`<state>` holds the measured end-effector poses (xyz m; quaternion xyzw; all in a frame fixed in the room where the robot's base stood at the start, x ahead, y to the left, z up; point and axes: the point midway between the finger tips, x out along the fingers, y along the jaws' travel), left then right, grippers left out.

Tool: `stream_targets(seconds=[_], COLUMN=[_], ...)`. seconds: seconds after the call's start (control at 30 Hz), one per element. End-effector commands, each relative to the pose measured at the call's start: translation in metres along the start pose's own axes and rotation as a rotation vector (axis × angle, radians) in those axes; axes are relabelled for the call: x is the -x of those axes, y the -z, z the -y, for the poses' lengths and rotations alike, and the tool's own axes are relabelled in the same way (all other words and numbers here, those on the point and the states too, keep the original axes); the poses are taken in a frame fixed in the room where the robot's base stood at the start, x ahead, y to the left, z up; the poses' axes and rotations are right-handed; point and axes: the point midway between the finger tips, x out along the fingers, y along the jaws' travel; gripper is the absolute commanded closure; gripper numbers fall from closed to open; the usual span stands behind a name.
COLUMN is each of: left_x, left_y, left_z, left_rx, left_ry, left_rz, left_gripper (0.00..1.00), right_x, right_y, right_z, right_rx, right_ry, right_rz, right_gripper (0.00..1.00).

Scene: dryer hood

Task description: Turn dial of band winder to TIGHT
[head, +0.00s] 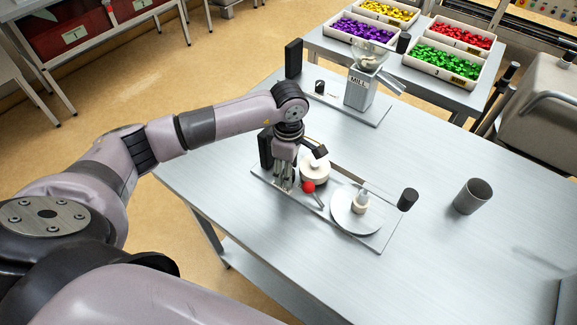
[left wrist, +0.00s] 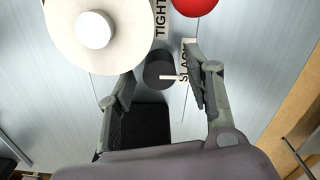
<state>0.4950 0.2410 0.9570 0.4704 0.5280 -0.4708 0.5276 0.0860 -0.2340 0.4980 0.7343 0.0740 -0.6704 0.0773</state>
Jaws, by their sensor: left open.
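The band winder's base plate (head: 330,240) lies on the table, with a cream spool (head: 313,165), a red ball knob (head: 308,186) and a pale disc (head: 345,220). In the left wrist view the dial (left wrist: 157,68) is a dark round knob. Its white pointer points right, to the SLACK label (left wrist: 186,60); the TIGHT label (left wrist: 161,20) is above the dial. My left gripper (head: 283,186) is open above the winder's left end. In the wrist view its fingers (left wrist: 160,72) are on either side of the dial; contact cannot be told. In the head view the gripper hides the dial. My right gripper is not in view.
A black block (left wrist: 150,130) stands close to the dial. The cream spool (left wrist: 65,40) and red knob (left wrist: 197,4) are also close. A mill (head: 360,88) stands behind, and a grey cup (head: 472,196) stands at the right. The table's right part is mostly clear.

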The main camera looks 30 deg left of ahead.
Motion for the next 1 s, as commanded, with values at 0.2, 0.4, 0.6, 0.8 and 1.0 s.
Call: stream_targets(seconds=[0.2,0.4,0.6,0.8,1.0], left_x=[-0.0001,0.0002,0.0003,0.0004,0.0003], left_y=[-0.0001,0.0,0.0001,0.0001,0.0002], left_z=[-0.0001,-0.0002,-0.0002,-0.0003,-0.0003], left_rx=[0.0,0.0,0.0,0.0,0.002], left_ry=[0.0,0.0,0.0,0.0,0.0], left_rz=[0.0,0.0,0.0,0.0,0.0], left_gripper=[0.54,0.67,0.81,0.94,1.0], right_x=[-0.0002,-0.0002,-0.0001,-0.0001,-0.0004], right_y=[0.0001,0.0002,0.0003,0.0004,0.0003], right_z=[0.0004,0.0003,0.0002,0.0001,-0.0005], right_rx=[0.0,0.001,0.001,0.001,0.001], right_ry=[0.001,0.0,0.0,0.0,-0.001], right_rz=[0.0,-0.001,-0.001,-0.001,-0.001], right_gripper=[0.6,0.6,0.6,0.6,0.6])
